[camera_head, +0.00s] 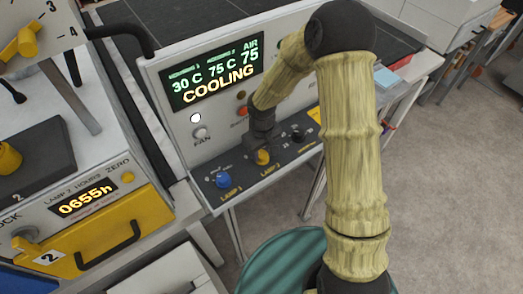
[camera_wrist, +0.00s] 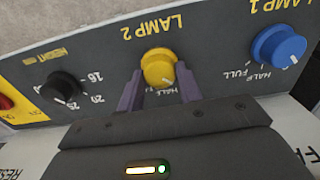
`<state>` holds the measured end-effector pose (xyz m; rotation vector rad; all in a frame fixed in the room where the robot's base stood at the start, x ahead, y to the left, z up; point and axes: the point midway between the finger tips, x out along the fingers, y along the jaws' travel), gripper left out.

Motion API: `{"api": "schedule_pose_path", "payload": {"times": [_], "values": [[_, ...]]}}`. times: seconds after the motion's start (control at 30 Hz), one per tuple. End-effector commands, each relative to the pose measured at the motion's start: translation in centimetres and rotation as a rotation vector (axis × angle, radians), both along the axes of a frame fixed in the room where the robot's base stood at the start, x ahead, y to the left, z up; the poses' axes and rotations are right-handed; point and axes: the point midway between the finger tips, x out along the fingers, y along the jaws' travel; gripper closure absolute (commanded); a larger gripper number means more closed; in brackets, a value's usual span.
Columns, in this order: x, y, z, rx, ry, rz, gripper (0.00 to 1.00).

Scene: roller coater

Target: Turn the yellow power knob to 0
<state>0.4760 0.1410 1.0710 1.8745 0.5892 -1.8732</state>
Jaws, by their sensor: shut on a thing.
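The yellow knob (camera_head: 262,157) sits on the dark lower control panel of the coater. It also shows in the wrist view (camera_wrist: 159,64), under the label LAMP 2, which appears upside down. My gripper (camera_wrist: 159,78) is shut on this knob, one purple fingertip on each side of it. In the head view my gripper (camera_head: 262,145) comes down over the knob from above and hides part of it. The word HALF shows beside the knob in the wrist view, with the rest of the scale partly hidden. The knob's exact pointer setting is unclear.
A blue LAMP 1 knob (camera_head: 223,180) and a black HEIGHT knob (camera_wrist: 65,87) flank the yellow one. The display (camera_head: 212,75) reads COOLING. A neighbouring machine with a yellow drawer (camera_head: 110,225) stands at left.

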Motion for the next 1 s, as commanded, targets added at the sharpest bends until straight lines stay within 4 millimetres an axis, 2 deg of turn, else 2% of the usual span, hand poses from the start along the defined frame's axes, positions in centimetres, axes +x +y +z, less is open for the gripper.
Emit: {"api": "schedule_pose_path", "payload": {"times": [0.03, 0.13, 0.57, 0.77, 1.0], "values": [[-0.2, -0.1, -0.1, -0.003, 0.006, 0.000, 0.63], [-0.2, -0.1, -0.1, -0.003, 0.005, 0.000, 0.43], [0.0, 0.0, 0.6, -0.001, 0.001, -0.001, 0.43], [0.0, 0.0, 3.1, 0.000, -0.003, 0.000, 0.43], [0.1, -0.1, 7.7, -0.001, -0.004, -0.002, 0.43]]}}
